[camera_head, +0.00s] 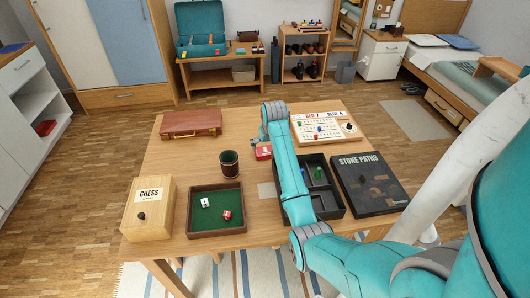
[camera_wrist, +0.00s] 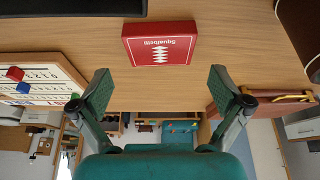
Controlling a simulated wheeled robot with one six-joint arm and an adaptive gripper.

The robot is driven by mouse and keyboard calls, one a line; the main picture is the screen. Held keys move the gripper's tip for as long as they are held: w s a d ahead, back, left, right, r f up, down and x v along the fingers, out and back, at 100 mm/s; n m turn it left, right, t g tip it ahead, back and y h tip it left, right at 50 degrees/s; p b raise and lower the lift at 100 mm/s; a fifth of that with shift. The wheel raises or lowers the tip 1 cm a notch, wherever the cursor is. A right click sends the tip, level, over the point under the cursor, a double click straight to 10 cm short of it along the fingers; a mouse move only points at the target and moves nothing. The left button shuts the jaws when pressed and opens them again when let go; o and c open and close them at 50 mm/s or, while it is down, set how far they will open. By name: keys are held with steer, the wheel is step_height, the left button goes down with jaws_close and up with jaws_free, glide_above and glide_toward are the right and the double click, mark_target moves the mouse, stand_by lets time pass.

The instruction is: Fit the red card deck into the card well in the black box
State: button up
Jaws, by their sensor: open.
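The red card deck (camera_head: 263,153) lies flat on the wooden table, just left of my arm, partly hidden by it in the head view. In the wrist view the deck (camera_wrist: 160,45) shows its red face with white lettering and a white pattern. My gripper (camera_wrist: 161,88) is open and empty, its two fingers spread wide, with the deck ahead of the gap between them. The black box (camera_head: 335,212) stands open on the table at right of centre. My arm crosses its left part, so the card well cannot be made out. Small green and blue pieces show in the box.
A dark lid marked Stone Paths (camera_head: 385,198) lies right of the box. A counting board (camera_head: 335,125) is behind it. A dice tray (camera_head: 195,228), a dark cup (camera_head: 230,165), a chess box (camera_head: 135,222) and a brown case (camera_head: 190,123) stand left. Bare table surrounds the deck's left side.

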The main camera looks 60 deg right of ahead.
mark_target(266, 151)
steer(key=shift+x, duration=2.85)
steer(key=shift+r, duration=0.1)
steer(key=c, duration=0.9)
